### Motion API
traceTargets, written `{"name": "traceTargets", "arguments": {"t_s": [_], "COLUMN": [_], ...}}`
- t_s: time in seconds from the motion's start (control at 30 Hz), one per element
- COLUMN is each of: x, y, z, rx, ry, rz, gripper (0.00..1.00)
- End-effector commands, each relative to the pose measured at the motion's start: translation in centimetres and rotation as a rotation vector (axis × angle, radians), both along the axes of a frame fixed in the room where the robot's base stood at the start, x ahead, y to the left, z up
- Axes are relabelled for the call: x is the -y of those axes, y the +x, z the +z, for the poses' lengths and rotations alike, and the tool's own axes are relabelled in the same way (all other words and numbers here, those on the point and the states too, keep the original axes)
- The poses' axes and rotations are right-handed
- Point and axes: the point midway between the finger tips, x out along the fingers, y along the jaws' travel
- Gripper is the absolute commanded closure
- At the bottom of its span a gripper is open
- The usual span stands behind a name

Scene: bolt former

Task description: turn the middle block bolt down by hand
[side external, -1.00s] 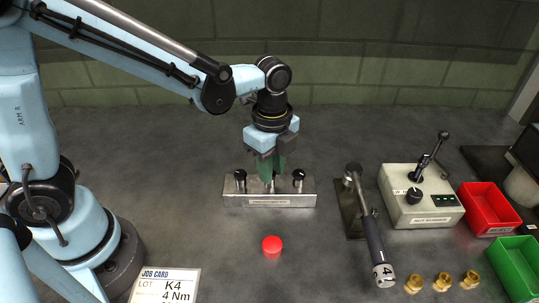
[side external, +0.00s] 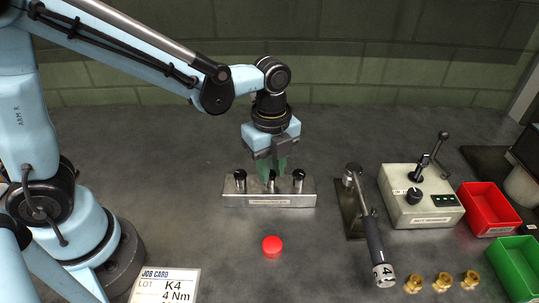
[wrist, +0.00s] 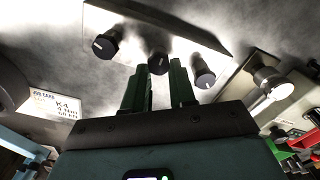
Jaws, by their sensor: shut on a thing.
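The steel block (side external: 240,199) lies on the bench with three dark-headed bolts standing in a row along it. The middle bolt (side external: 271,185) is upright, with the left bolt (side external: 240,177) and right bolt (side external: 299,176) on either side. My gripper (side external: 271,171) points straight down over the block, its green fingers shut on the middle bolt's head. In the wrist view the middle bolt (wrist: 157,62) shows between the fingertips. Its lower part and threads are hard to make out.
A red round cap (side external: 272,246) lies in front of the block. A torque wrench (side external: 372,240) rests on a stand to the right. Beyond it are a control box (side external: 420,205), brass fittings (side external: 442,282), a red bin (side external: 488,212) and a green bin (side external: 515,270). A job card (side external: 165,286) lies front left.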

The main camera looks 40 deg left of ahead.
Motion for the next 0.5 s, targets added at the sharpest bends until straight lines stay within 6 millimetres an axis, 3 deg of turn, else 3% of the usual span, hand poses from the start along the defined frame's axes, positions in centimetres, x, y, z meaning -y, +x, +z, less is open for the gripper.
{"name": "traceTargets", "arguments": {"t_s": [0.03,0.07,0.2,0.5], "x": [0.03,0.03,0.02,0.01], "y": [0.01,0.00,0.00,0.01], "z": [0.07,0.07,0.05,0.08], "rx": [-0.001,-0.001,-0.001,0.000], "ry": [-0.001,-0.001,-0.001,0.000], "rz": [0.000,0.000,0.000,0.001], "gripper": [1.00,0.70,0.49,0.49]}}
